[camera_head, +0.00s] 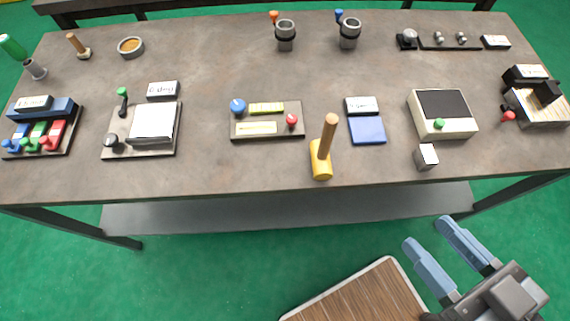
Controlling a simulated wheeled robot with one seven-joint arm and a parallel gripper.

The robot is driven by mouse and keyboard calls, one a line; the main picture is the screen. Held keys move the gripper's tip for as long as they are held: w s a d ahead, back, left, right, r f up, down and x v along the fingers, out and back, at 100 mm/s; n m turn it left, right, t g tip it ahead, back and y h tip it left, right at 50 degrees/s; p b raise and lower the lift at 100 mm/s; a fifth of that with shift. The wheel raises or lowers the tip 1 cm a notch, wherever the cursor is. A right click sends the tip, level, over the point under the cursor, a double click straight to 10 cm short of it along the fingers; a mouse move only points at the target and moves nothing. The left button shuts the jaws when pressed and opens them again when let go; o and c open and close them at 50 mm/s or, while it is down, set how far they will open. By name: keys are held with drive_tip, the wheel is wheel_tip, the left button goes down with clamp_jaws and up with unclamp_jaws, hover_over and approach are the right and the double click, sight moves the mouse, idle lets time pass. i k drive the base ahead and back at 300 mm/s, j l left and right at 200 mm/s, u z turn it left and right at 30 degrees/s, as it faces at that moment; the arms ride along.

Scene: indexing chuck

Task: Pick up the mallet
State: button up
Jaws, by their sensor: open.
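The mallet (321,159) stands near the front edge of the workbench, right of the middle, in the head view. Its yellow head rests on the bench top and its wooden handle points up, tilted slightly right. My gripper (432,233) is at the lower right, in front of the bench and apart from the mallet. Its two blue-grey fingers are spread with nothing between them.
The workbench (220,175) has bare surface along its front. A board with blue and red knobs (267,121) lies left of the mallet. A blue pad (367,130) and a small grey block (426,156) lie right. A wood-topped surface (360,298) is below.

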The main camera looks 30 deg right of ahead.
sight(325, 144)
drive_tip(key=k+j+z, duration=0.15)
drive_tip(key=z, duration=0.25)
drive_tip(key=k+z, duration=0.25)
drive_tip(key=z, duration=0.15)
drive_tip(key=k+z, duration=0.2)
drive_tip(key=z, duration=0.25)
